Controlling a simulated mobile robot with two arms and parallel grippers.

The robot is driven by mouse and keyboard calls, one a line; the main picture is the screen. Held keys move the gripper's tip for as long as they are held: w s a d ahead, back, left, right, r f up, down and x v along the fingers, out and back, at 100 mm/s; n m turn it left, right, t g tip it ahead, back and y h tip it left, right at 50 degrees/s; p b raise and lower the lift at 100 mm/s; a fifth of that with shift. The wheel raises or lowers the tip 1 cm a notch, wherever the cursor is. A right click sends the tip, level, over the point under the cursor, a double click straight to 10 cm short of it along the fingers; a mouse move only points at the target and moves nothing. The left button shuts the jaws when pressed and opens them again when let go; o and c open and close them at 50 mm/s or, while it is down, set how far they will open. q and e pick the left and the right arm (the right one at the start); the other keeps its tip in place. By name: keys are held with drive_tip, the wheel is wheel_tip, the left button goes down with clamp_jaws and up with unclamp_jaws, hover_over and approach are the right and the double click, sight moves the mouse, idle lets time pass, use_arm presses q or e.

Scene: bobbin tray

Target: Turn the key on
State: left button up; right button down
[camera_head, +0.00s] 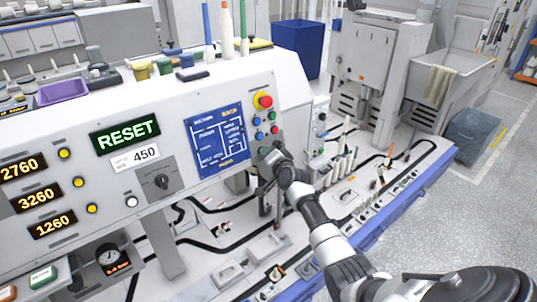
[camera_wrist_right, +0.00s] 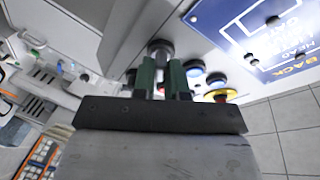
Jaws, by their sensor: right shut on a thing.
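My right gripper (camera_head: 270,154) is at the lower right of the white control panel (camera_head: 235,88), below the column of buttons. In the right wrist view its two green fingers (camera_wrist_right: 161,72) are shut on the key, at a dark round key switch (camera_wrist_right: 160,46) on the panel face. The key itself is mostly hidden between the fingers, so its turn angle cannot be told. In the head view the gripper covers the key switch. My left gripper is not in view.
A red emergency button (camera_head: 264,101) on yellow and several small coloured buttons sit just above the gripper. A conveyor table (camera_head: 405,185) runs below and right.

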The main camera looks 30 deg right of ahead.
drive_tip(key=c, duration=1.2)
unclamp_jaws()
drive_tip(key=shift+o, duration=0.2)
drive_tip(key=shift+s, duration=0.15)
drive_tip(key=s+a+r, duration=0.1)
drive_tip(key=s, duration=0.9)
drive_tip(key=shift+s+a+r+b, duration=0.15)
drive_tip(key=shift+s+a+b, duration=0.05)
drive_tip(key=shift+b, duration=0.25)
